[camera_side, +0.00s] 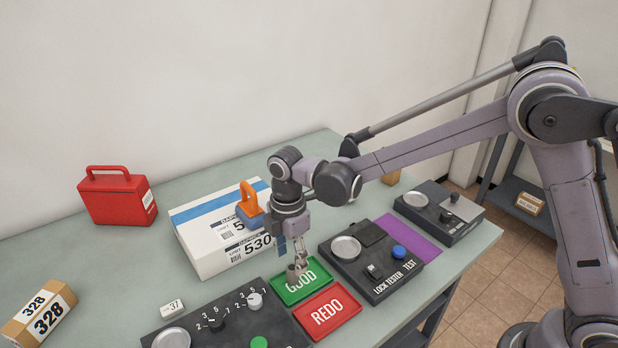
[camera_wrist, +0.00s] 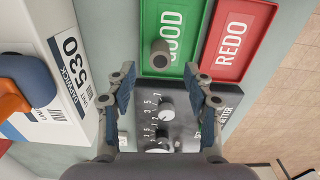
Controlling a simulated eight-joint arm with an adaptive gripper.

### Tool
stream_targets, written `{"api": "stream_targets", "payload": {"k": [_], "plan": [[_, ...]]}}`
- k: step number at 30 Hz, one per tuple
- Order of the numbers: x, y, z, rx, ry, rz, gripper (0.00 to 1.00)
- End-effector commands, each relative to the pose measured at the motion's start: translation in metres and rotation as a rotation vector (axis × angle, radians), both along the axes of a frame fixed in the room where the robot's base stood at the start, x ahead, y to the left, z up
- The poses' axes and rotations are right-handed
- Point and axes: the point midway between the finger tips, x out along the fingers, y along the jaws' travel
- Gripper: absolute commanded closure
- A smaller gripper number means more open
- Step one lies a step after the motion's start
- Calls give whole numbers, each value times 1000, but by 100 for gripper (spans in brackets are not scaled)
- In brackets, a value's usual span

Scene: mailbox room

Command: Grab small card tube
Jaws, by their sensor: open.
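The small card tube (camera_side: 292,273) is a short grey-brown cylinder standing on the green GOOD tray (camera_side: 281,293), near its left side. In the wrist view the tube (camera_wrist: 160,53) shows end-on, ahead of the gap between my fingertips. My gripper (camera_side: 299,262) points down over the green tray, close to the tube. In the wrist view my gripper (camera_wrist: 159,73) is open, its two fingers well apart with nothing between them. I cannot tell the exact height of the fingertips above the tray.
A red REDO tray (camera_side: 327,312) lies beside the green one. A LOCK TESTER panel (camera_side: 375,285) is right, and a dial panel (camera_side: 185,325) is front left. A white box (camera_side: 205,258) with an orange-handled blue item (camera_side: 250,198) stands close behind my gripper.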

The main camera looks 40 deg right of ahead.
Motion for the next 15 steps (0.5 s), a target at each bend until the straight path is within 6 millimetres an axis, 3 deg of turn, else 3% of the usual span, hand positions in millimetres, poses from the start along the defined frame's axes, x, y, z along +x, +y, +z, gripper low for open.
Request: {"api": "stream_targets", "payload": {"k": [9, 15], "plan": [[0, -2, -40, 0, -1, -1, 48], [0, -2, -51, 1, -1, -1, 48]]}}
